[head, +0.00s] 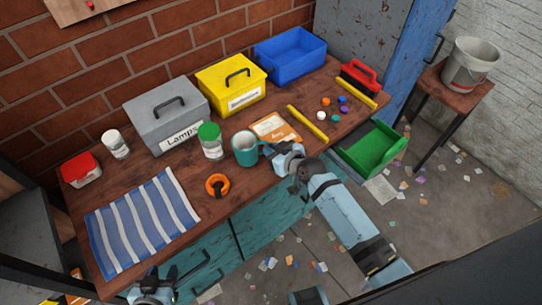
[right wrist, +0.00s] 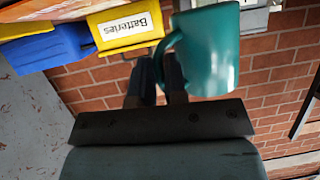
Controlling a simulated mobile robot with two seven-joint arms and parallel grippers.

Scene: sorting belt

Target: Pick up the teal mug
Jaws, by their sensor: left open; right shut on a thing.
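The teal mug (head: 246,150) is upright at the middle of the wooden table, with its handle to the right. My right gripper (head: 271,149) is shut on the mug's handle. In the right wrist view the mug (right wrist: 213,50) hangs upside down in the picture, and the gripper's fingers (right wrist: 160,82) close on its handle. I cannot tell whether the mug's base touches the table. My left gripper (head: 152,290) is open and empty at the front left, below the table edge.
Behind stand a grey box (head: 168,118), a yellow box (head: 231,88) and a blue bin (head: 290,55). A striped cloth (head: 143,220) covers the left front.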

